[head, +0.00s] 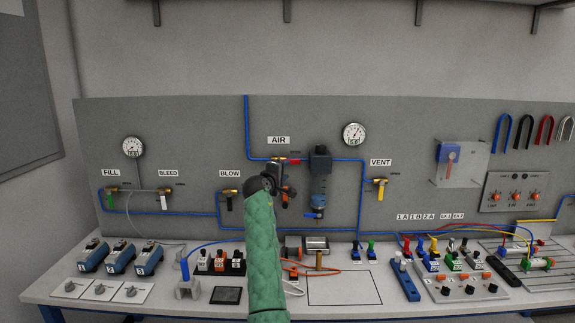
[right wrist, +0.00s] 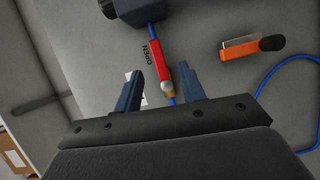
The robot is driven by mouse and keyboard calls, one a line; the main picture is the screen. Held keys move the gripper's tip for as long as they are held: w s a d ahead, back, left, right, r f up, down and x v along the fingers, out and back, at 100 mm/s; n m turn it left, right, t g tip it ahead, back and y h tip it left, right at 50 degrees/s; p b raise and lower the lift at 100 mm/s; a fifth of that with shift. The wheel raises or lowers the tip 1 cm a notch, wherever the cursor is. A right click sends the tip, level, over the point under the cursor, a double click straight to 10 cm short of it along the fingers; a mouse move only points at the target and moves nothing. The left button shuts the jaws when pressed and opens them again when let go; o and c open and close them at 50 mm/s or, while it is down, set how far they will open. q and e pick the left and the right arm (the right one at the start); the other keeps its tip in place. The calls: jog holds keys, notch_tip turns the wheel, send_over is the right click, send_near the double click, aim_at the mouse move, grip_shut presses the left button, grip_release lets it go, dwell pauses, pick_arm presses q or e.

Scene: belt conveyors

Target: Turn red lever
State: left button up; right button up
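The red lever (head: 294,161) is on the valve below the AIR label, on the grey panel. In the right wrist view the red lever (right wrist: 158,58) lies along the blue pipe, beside the word OPEN, with a brass end near me. My right gripper (head: 279,164) is raised in front of this valve and partly hides it. In the wrist view my right gripper (right wrist: 160,75) is open, with one finger on each side of the lever's near end and visible gaps. Contact is not visible. My left gripper is not in view.
The filter unit (head: 320,175) with its clear bowl hangs right of the valve. An orange-bodied part (right wrist: 253,46) shows to the right in the wrist view. Other valves, BLOW (head: 229,193) and VENT (head: 379,184), flank it. The bench (head: 345,288) below carries several devices and hoses.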

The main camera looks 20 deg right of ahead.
aim_at(294, 162)
jog(key=shift+n, duration=0.6)
jog(key=p+x, duration=0.1)
jog(key=x, duration=0.1)
jog(key=p+x, duration=0.1)
jog(key=x, duration=0.3)
jog(key=shift+a+r+p, duration=0.1)
jog(key=shift+r+p, duration=0.25)
jog(key=shift+p, duration=0.05)
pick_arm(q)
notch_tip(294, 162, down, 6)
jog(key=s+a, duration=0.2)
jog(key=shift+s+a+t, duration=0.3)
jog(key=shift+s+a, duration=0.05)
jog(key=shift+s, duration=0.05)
pick_arm(e)
jog(key=shift+x, duration=0.9)
jog(key=shift+f, duration=0.1)
jog(key=shift+c, duration=0.2)
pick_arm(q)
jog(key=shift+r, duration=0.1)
pick_arm(e)
grip_shut()
